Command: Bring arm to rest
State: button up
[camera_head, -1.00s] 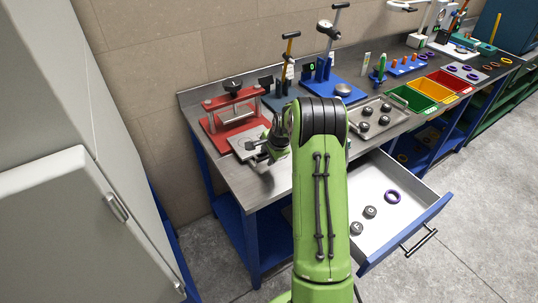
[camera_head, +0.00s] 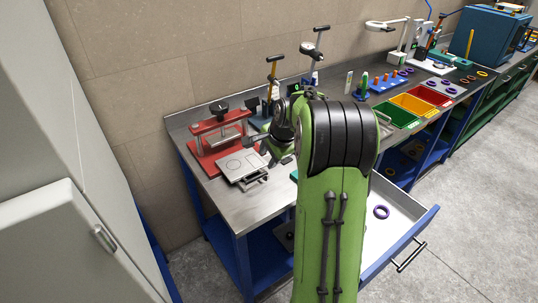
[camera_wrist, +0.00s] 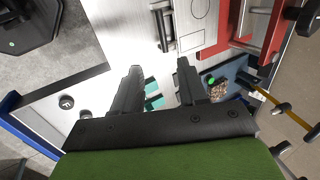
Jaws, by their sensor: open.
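My green arm (camera_head: 330,220) rises through the middle of the head view, bent over the workbench. My gripper (camera_head: 262,148) is above the front left of the bench, beside the grey plate with a handle (camera_head: 243,164). In the wrist view, the two dark fingers of my gripper (camera_wrist: 158,72) are apart with nothing between them. The handled plate also shows in the wrist view (camera_wrist: 195,22), beyond the fingertips. The arm hides part of the bench and drawer.
The red press (camera_head: 217,145) stands at the bench's left end. Green, orange and red bins (camera_head: 410,103) stand farther right. A pale cabinet (camera_head: 50,240) is at the left.

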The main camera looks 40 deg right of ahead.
dwell(0.3)
jog(key=s+a+r+n, duration=0.5)
jog(key=s+a, duration=0.1)
jog(key=a, duration=0.3)
jog(key=s+a+r+n, duration=0.5)
jog(key=s+a, duration=0.1)
jog(key=a, duration=0.3)
jog(key=s+a+f+n, duration=0.1)
jog(key=s+a+n, duration=0.2)
jog(key=s, duration=0.3)
jog(key=s+a+f+n, duration=0.1)
jog(key=s+a+n, duration=0.1)
jog(key=s+n, duration=0.3)
jog(key=shift+s+a+n, duration=0.3)
jog(key=shift+s+a, duration=0.1)
jog(key=shift+s, duration=0.7)
